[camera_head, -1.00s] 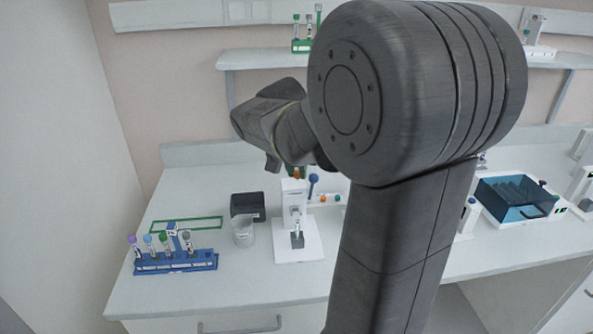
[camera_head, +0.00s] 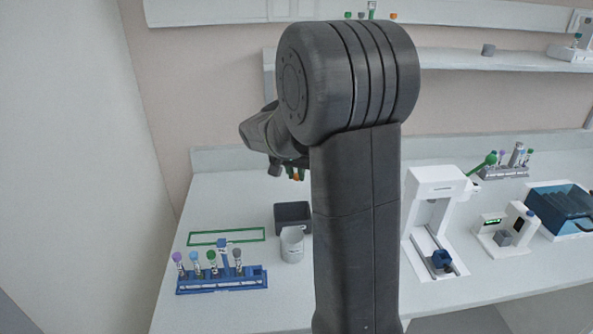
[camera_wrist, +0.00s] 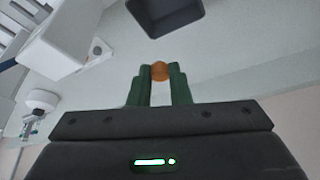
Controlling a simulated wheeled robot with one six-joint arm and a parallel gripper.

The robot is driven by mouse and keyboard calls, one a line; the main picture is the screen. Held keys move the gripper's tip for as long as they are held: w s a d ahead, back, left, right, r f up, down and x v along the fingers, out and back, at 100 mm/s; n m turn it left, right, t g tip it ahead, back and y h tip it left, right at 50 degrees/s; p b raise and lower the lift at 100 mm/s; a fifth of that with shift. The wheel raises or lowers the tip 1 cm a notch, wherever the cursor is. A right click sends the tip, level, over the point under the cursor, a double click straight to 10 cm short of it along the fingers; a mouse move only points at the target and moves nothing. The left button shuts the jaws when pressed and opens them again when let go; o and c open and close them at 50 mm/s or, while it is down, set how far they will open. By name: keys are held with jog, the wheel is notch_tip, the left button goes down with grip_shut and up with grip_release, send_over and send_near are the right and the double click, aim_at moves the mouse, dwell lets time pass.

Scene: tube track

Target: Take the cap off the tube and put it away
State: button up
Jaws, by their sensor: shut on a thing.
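My gripper (camera_wrist: 160,77) is shut on an orange cap (camera_wrist: 159,70), held between its green fingertips. In the head view the gripper (camera_head: 288,172) hangs above the bench, behind my arm, with a bit of the orange cap (camera_head: 296,176) showing. The dark open box (camera_head: 293,216) stands on the bench below it; in the wrist view the box (camera_wrist: 165,22) is beyond the fingertips, apart from them. I cannot make out the uncapped tube.
A blue rack (camera_head: 222,281) with several capped tubes is at the left, before a green outline (camera_head: 227,237). A white device (camera_head: 433,220) stands right of my arm. My arm hides the middle bench.

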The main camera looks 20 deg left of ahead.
jog(key=shift+d+f+b, duration=0.15)
jog(key=shift+f+b, duration=0.3)
jog(key=shift+f, duration=0.2)
notch_tip(320, 180, down, 4)
jog(key=b, duration=0.3)
jog(key=shift+f, duration=0.25)
jog(key=o, duration=0.7)
jog(key=shift+o, duration=0.2)
jog(key=shift+r, duration=0.1)
jog(key=v, duration=1.3)
jog(key=shift+s+r+b, duration=0.2)
jog(key=shift+r+b, duration=0.1)
jog(key=shift+b, duration=0.15)
